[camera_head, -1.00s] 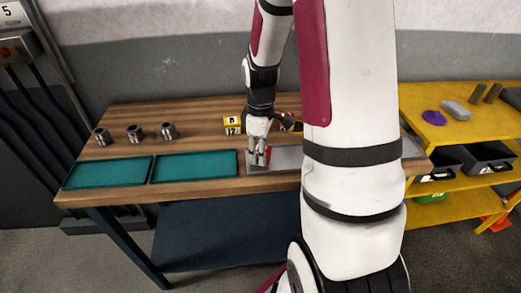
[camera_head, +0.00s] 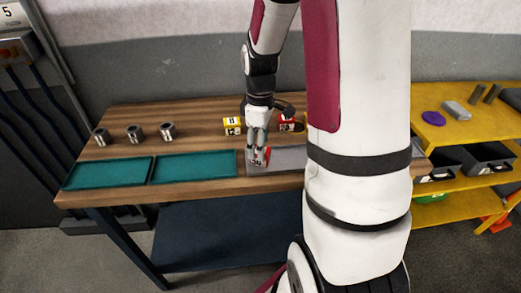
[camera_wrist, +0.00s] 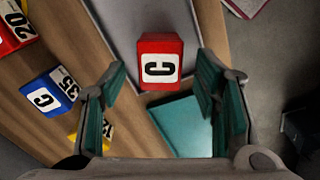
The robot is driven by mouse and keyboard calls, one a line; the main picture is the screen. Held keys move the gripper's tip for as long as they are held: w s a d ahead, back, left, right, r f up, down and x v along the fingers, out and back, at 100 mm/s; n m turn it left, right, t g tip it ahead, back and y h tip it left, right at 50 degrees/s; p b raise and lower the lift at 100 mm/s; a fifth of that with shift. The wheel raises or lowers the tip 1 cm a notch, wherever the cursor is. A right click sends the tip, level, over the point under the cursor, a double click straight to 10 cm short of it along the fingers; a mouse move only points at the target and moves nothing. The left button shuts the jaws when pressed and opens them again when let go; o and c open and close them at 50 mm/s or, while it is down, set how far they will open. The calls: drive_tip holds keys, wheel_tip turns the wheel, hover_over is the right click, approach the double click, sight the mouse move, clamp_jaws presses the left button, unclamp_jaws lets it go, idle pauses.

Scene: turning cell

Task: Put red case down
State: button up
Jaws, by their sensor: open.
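The red case (camera_head: 259,160) stands upright on the left end of the grey tray (camera_head: 285,158), at the front of the wooden bench. My gripper (camera_head: 257,150) is directly above the case, pointing down. In the wrist view my gripper (camera_wrist: 160,88) is open, its teal-padded fingers apart, with the case just beyond the fingertips and clear space on both sides.
Behind the tray stand a yellow case (camera_head: 232,126) and another red case (camera_head: 290,122); a blue case (camera_wrist: 48,92) shows in the wrist view. Two teal trays (camera_head: 193,164) lie to the left, with several metal cylinders (camera_head: 135,133) behind. A yellow shelf (camera_head: 455,135) stands at right.

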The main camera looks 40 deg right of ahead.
wheel_tip(320, 180, up, 9)
drive_tip(key=s+a+r+m+t, duration=0.2)
drive_tip(key=s+a+r, duration=0.3)
drive_tip(key=s+a, duration=0.3)
drive_tip(key=s+a+r+m+t, duration=0.2)
drive_tip(key=s+a+r+m, duration=0.2)
drive_tip(key=a, duration=0.5)
drive_tip(key=s+r, duration=0.2)
drive_tip(key=s, duration=0.1)
drive_tip(key=shift+s+a+m+t, duration=0.3)
drive_tip(key=shift+s+a+m, duration=0.1)
